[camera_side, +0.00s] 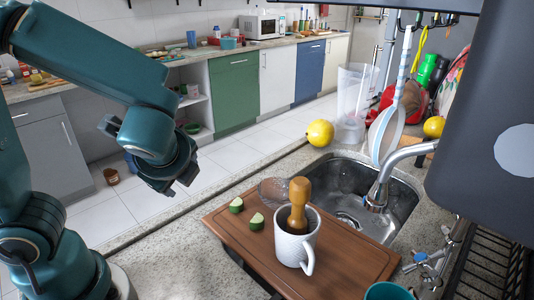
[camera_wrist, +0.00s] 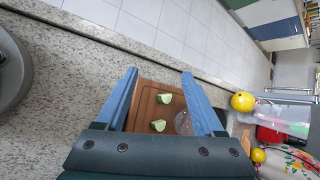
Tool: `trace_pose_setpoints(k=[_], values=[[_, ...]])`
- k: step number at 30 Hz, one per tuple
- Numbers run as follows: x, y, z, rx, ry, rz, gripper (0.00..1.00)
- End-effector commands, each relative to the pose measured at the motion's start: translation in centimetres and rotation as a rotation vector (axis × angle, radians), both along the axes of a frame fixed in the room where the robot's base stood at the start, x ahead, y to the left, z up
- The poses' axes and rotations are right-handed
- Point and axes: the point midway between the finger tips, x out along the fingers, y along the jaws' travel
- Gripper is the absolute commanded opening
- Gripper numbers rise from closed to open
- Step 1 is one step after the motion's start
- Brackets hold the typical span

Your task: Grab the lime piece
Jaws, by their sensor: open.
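Two green lime pieces with pale cut faces lie on the brown wooden cutting board (camera_side: 342,268), one (camera_side: 236,205) nearer its left corner and the other (camera_side: 257,221) closer to the white mug. In the wrist view the two pieces (camera_wrist: 164,98) and (camera_wrist: 158,126) lie on the board between my blue fingers. My gripper (camera_side: 182,190) is open and empty, up and to the left of the board in the side view. In the wrist view my gripper (camera_wrist: 159,74) has its fingers spread wide, well apart from the limes.
A white mug (camera_side: 291,248) holding a wooden pestle (camera_side: 297,197) stands on the board. A clear glass dish (camera_side: 270,188) is behind the limes. The sink (camera_side: 344,190) and faucet (camera_side: 380,187) are beyond. A yellow fruit (camera_side: 320,133) sits on the counter. Speckled counter (camera_side: 170,258) left of the board is clear.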

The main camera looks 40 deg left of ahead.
Motion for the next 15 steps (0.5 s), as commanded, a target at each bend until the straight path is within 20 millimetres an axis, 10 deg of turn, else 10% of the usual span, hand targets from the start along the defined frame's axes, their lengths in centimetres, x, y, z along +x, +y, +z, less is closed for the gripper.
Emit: trace_pose_setpoints(k=[9,15], values=[[5.5,-6.7,-3.9,0.496,0.198,-0.622,0.70],[5.4,-10.9,-7.1,0.662,0.256,-0.860,0.70]])
